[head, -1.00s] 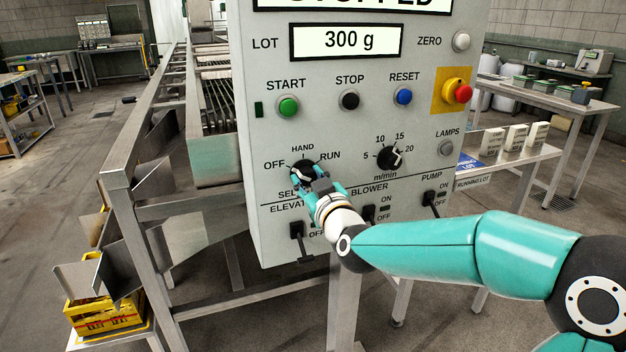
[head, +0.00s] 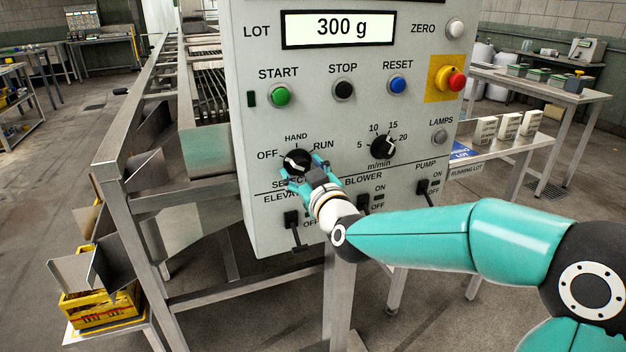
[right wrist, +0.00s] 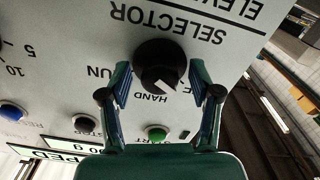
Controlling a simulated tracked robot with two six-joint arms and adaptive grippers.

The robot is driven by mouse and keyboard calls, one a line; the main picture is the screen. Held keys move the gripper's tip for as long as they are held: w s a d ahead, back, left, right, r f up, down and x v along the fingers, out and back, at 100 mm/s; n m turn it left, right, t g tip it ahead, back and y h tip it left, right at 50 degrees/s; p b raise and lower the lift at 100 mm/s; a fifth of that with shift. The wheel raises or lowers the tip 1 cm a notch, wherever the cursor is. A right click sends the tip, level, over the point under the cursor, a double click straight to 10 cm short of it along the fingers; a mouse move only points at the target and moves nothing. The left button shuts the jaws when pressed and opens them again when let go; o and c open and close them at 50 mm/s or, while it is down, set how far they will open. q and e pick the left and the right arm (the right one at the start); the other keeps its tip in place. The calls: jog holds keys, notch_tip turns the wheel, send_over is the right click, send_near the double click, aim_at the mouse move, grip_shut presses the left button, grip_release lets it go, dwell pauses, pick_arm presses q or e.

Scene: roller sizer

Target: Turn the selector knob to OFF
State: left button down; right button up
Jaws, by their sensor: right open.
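The black selector knob (head: 296,162) is on the grey control panel (head: 330,120), under the labels OFF, HAND and RUN. In the head view its white pointer line slants left toward the OFF side. In the right wrist view, which is upside down, the knob (right wrist: 158,62) shows its white line between HAND and the partly hidden OFF label. My right gripper (right wrist: 160,72) is open, with one finger on each side of the knob and small gaps visible. It also shows in the head view (head: 303,170), just below and right of the knob. My left gripper is out of view.
The speed knob (head: 383,149) is right of the selector. Toggle switches for the elevator (head: 292,220), blower (head: 364,203) and pump (head: 422,187) sit below. START, STOP and RESET buttons are above, with a red emergency stop (head: 457,82) at the right.

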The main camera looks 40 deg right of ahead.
jog(key=v, duration=1.1)
jog(key=shift+s, duration=0.4)
jog(key=shift+a+f, duration=0.1)
